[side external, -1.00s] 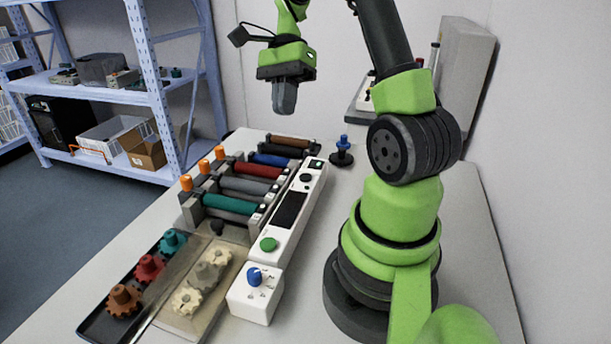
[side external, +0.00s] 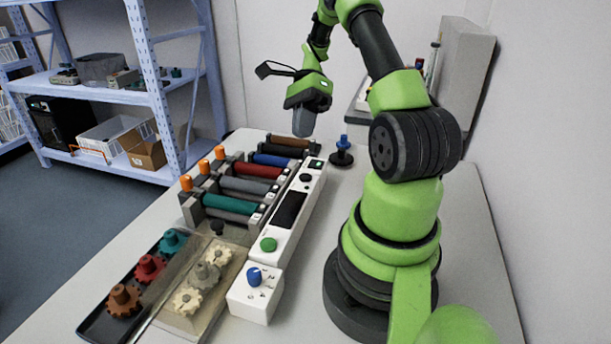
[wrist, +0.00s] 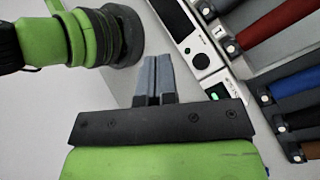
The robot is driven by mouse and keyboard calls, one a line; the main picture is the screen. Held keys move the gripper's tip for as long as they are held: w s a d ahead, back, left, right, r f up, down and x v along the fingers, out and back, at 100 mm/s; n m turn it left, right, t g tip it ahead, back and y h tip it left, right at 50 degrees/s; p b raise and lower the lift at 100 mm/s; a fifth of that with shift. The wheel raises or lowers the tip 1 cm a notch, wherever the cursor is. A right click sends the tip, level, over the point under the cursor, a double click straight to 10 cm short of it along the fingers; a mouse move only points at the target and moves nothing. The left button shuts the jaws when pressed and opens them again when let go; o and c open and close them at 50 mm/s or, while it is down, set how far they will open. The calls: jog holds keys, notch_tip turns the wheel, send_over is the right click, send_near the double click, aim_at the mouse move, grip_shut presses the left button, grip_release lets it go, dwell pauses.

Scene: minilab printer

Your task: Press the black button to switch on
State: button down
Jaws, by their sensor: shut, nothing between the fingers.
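The long white control panel (side external: 278,232) lies along the table beside the rollers. Near its far end is a round black button (side external: 306,178), which also shows in the wrist view (wrist: 200,60). Beyond it, at the panel's end, sits a small dark rectangular switch (side external: 316,163) with a green glow, clearer in the wrist view (wrist: 214,95). My gripper (side external: 303,134) is shut and empty, raised above the panel's far end. In the wrist view its fingertips (wrist: 154,58) appear left of the black button, apart from it.
Several coloured rollers (side external: 258,170) stand left of the panel. A green button (side external: 268,244) and dark screen (side external: 289,210) share the panel. A white box with a blue knob (side external: 254,300), a gear tray (side external: 95,325) and a blue-topped stand (side external: 342,152) are nearby.

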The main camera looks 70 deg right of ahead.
aim_at(303, 175)
notch_tip(303, 175, down, 7)
jog(key=shift+f, duration=0.15)
jog(key=shift+f, duration=0.1)
dwell(2.2)
jog(key=shift+f, duration=0.3)
jog(key=shift+f, duration=0.45)
dwell(0.6)
jog(key=shift+r, duration=0.9)
jog(key=shift+r, duration=2.5)
